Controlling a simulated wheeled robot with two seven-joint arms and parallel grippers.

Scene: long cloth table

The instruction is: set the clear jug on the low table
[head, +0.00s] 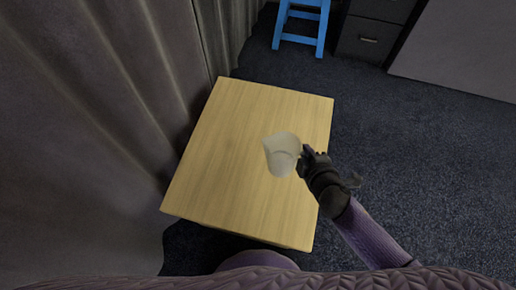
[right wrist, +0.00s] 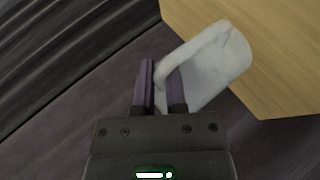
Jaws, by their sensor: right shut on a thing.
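The clear jug (head: 281,153), pale and see-through, shows over the middle right of the low wooden table (head: 215,165) in the head view. My right gripper (head: 308,160) is at the jug's right side, shut on its handle. In the right wrist view the jug (right wrist: 215,65) is beside the fingers (right wrist: 160,85), with its handle between them. The table's edge (right wrist: 270,60) lies beyond it. The jug looks slightly tilted in the head view; I cannot tell whether its base touches the tabletop. My left gripper is not in view.
A grey curtain (head: 100,120) hangs along the table's left side. A blue stool (head: 301,25) and a dark drawer cabinet (head: 370,38) stand beyond the table. Dark carpet (head: 420,160) is open on the right. The tabletop around the jug is bare.

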